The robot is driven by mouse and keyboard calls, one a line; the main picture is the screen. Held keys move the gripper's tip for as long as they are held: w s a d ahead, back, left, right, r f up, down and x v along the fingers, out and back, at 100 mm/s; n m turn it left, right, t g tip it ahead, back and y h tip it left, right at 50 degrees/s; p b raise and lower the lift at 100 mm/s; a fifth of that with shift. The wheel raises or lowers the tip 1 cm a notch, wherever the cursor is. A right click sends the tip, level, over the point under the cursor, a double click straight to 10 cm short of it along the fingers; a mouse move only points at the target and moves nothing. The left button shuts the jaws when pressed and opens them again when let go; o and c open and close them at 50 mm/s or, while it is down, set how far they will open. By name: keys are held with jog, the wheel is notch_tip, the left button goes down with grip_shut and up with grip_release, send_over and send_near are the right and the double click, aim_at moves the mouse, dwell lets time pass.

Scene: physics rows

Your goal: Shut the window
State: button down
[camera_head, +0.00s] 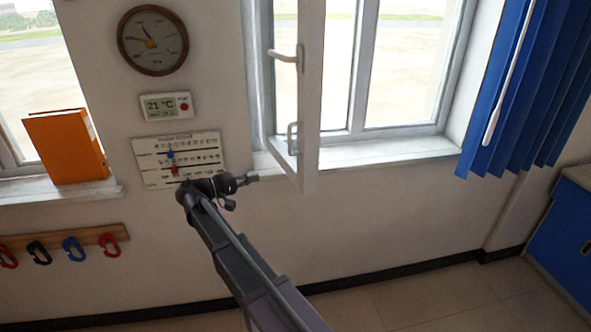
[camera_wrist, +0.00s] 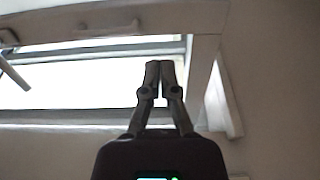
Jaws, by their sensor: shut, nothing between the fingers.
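The window sash (camera_head: 309,100) is white and stands open, swung into the room away from its frame (camera_head: 358,65). A pale lever handle (camera_head: 287,57) is on its upper part, and a second metal fitting (camera_head: 292,138) is lower down. My gripper (camera_head: 253,178) is shut and empty, just left of the sash's lower corner, with a small gap between them in the picture. In the wrist view my shut fingers (camera_wrist: 160,68) appear in front of a bright pane bordered by pale framing (camera_wrist: 205,75). I cannot tell whether they touch it.
The window sill (camera_head: 400,152) is bare. A wall calendar (camera_head: 180,158), a thermometer display (camera_head: 166,106) and a round dial (camera_head: 152,41) hang left of the window. An orange binder (camera_head: 66,147) stands on the left sill. Blue blinds (camera_head: 530,85) hang at right, above a blue cabinet (camera_head: 565,240).

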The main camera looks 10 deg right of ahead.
aim_at(302, 166)
jog(key=shift+d, duration=0.2)
jog(key=x, duration=1.3)
jog(key=shift+w+d, duration=0.15)
jog(key=shift+d, duration=0.15)
jog(key=shift+d+t, duration=0.15)
jog(key=shift+t, duration=0.15)
